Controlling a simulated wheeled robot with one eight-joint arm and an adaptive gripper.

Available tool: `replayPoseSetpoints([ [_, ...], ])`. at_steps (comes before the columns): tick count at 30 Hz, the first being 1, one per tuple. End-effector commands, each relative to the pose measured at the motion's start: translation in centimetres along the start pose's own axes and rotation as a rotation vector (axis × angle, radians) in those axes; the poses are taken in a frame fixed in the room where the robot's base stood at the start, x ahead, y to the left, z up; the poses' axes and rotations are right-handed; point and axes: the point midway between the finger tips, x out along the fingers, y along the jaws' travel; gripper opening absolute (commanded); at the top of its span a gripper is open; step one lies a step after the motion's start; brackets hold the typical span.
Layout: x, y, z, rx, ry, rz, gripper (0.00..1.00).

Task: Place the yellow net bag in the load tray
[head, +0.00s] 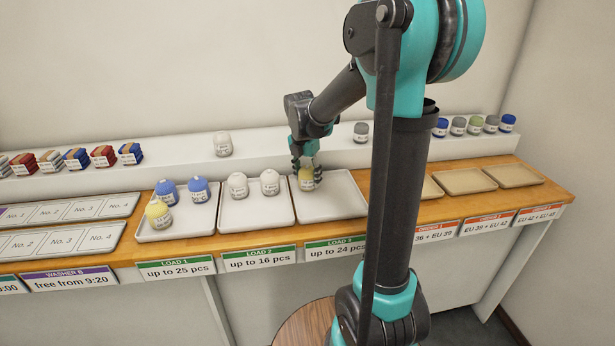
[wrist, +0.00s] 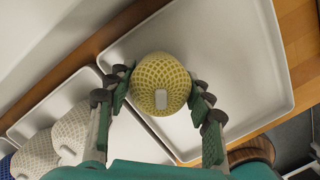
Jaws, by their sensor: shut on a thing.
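A yellow net bag (head: 307,183) with a white label is between the fingers of my gripper (head: 305,169), over the LOAD 3 tray (head: 345,196). In the wrist view the yellow bag (wrist: 161,76) sits between the two fingers of my gripper (wrist: 160,88), with the tray's white floor (wrist: 240,50) behind it. My gripper is shut on the bag. The bag is low, near the tray's left back part; I cannot tell if it touches the floor. No other bag shows in this tray. My arm hides the tray's right end.
The LOAD 1 tray (head: 187,226) holds two blue bags (head: 167,190) and another yellow bag (head: 157,213). The LOAD 2 tray (head: 255,212) holds two white bags (head: 238,185). A white bag (head: 222,144) stands on the raised ledge behind. Wooden trays (head: 465,181) are at the right.

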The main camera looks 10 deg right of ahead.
Motion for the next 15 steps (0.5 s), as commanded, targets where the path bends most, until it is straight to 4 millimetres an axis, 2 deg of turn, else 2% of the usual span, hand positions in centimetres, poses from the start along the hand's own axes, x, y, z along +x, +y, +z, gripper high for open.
replayPoseSetpoints([
  [6,0.26,0.0,-0.04,0.0,0.0,0.0,0.22],
  [7,0.26,0.0,-0.04,0.0,0.0,0.0,0.54],
  [11,0.23,0.0,-0.04,0.0,0.0,0.0,0.7],
  [15,0.22,-0.01,-0.04,0.0,0.0,0.0,0.72],
])
